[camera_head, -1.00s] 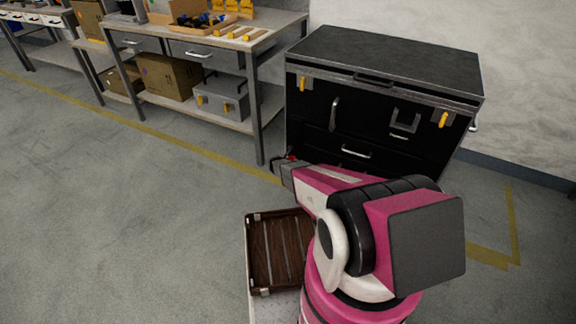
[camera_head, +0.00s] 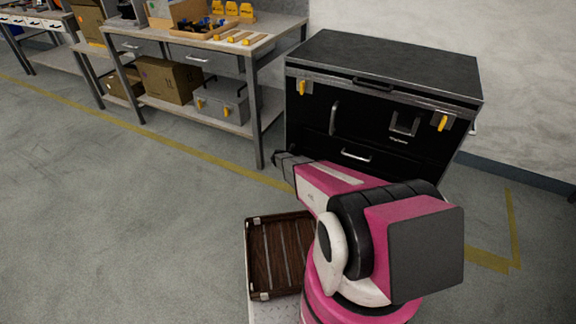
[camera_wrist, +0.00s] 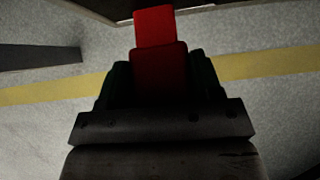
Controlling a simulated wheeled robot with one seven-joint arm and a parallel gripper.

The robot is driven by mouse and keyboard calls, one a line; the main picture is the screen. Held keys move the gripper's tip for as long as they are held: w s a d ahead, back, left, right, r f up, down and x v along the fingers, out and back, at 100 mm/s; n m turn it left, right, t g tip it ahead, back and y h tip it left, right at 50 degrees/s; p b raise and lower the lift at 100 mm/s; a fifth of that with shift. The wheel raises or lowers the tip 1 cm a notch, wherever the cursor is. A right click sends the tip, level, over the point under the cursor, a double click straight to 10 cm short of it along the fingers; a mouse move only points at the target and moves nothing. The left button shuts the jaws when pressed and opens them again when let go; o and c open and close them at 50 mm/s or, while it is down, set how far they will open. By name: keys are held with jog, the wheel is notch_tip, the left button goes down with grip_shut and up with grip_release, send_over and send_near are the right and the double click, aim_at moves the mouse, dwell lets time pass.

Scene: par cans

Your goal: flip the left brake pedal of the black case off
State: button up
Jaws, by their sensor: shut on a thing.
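The black case (camera_head: 384,90) stands upright against the wall. Its lower front edge and right side are partly behind my arm. My gripper (camera_head: 281,161) is at the case's lower left front corner, low near the floor. In the wrist view, the red left brake pedal (camera_wrist: 155,27) sticks up from between the fingers of my gripper (camera_wrist: 160,85), which is shut on it. The pedal's near part is darker and lies among the fingers. In the head view the pedal is hidden by the gripper, and no right pedal shows.
A workbench (camera_head: 230,55) with boxes below stands left of the case, its front leg (camera_head: 256,130) close to my gripper. A brown slatted tray (camera_head: 279,255) sits in front of me. Open grey floor (camera_head: 110,220) lies to the left.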

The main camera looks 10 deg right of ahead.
jog(key=o, duration=1.3)
jog(key=shift+r, duration=0.1)
jog(key=v, duration=1)
jog(key=shift+s+a+r, duration=0.15)
jog(key=shift+r, duration=0.15)
